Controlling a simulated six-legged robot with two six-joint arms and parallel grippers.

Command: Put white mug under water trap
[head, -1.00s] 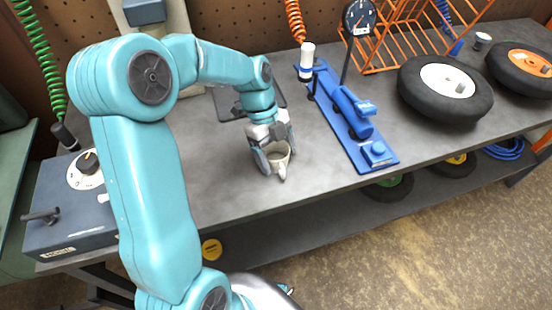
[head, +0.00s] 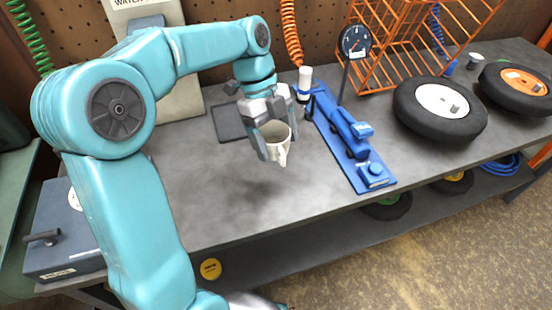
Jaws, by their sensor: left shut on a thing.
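The white mug (head: 281,154) is held upright above the grey bench top, with its handle facing the bench's front edge. My left gripper (head: 275,140) is shut on the mug, one finger on each side of it. A sign starting "WATER" (head: 135,3), cut off by the top edge, is on a beige panel (head: 183,98) against the pegboard. A dark flat pad (head: 229,122) lies on the bench at the foot of the panel, partly behind my wrist. My right gripper is not in view.
A blue stand (head: 350,150) with a dial gauge (head: 355,41) is right of the mug. Two wheels (head: 440,108) and an orange wire rack (head: 385,60) are farther right. A grey box (head: 68,235) sits at left. The front middle bench is clear.

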